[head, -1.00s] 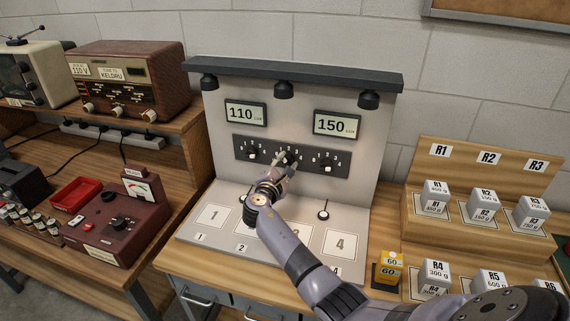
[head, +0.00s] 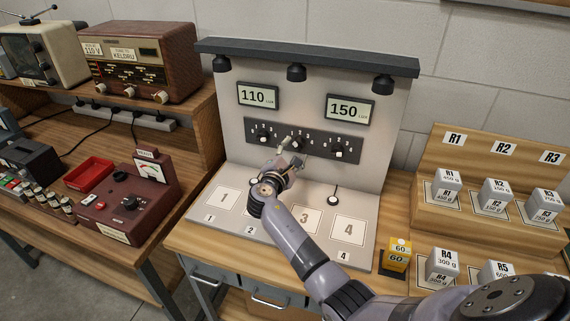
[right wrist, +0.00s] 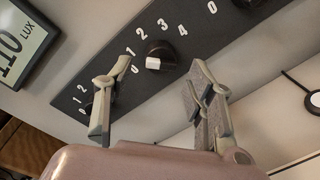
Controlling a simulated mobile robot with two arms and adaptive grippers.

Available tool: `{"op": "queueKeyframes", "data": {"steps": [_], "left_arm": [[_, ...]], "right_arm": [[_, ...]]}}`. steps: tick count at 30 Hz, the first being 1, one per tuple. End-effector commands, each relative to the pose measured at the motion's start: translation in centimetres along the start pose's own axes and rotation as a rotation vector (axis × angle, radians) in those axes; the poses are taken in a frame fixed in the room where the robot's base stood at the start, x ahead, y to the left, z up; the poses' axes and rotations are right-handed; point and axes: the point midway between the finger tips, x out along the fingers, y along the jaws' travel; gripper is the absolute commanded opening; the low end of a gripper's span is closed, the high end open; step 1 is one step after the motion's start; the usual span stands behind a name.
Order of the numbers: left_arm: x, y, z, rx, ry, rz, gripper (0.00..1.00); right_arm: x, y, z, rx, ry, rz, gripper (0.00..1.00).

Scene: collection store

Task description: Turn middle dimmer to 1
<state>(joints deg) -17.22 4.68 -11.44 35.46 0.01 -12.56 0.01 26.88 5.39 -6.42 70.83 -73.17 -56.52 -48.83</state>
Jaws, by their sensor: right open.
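The middle dimmer (head: 297,144) is a black knob with a white mark on the dark dimmer strip of the upright panel. In the head view my right gripper (head: 291,154) is in front of it and partly covers it. In the right wrist view the dimmer (right wrist: 160,54) shows clearly, its white mark toward the lower left, near the 0 side of its scale. My right gripper (right wrist: 161,76) is open, with one finger on each side of the knob in the picture and apart from it. My left gripper is not in view.
The left dimmer (head: 263,137) and right dimmer (head: 340,154) flank it. Displays above read 110 lux (head: 258,96) and 150 lux (head: 350,109). Lamps hang from the top bar (head: 320,59). A yellow box (head: 397,254) and labelled weights (head: 495,192) are at right.

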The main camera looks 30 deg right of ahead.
Motion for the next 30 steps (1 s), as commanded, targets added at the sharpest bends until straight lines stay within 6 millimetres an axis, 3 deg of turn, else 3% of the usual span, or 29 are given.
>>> {"op": "queueKeyframes", "data": {"steps": [6,12,18,30], "left_arm": [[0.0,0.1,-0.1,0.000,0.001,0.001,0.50],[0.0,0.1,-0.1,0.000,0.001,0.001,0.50],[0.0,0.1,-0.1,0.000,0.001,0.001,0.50],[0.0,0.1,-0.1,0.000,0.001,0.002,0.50]], "right_arm": [[-5.1,0.0,-0.1,0.003,0.004,0.000,0.50],[-8.2,0.0,-0.1,0.001,0.002,0.000,0.50],[-9.3,0.0,0.0,0.000,0.001,0.000,0.50],[-9.3,0.0,0.0,0.000,0.001,0.000,0.50]]}}
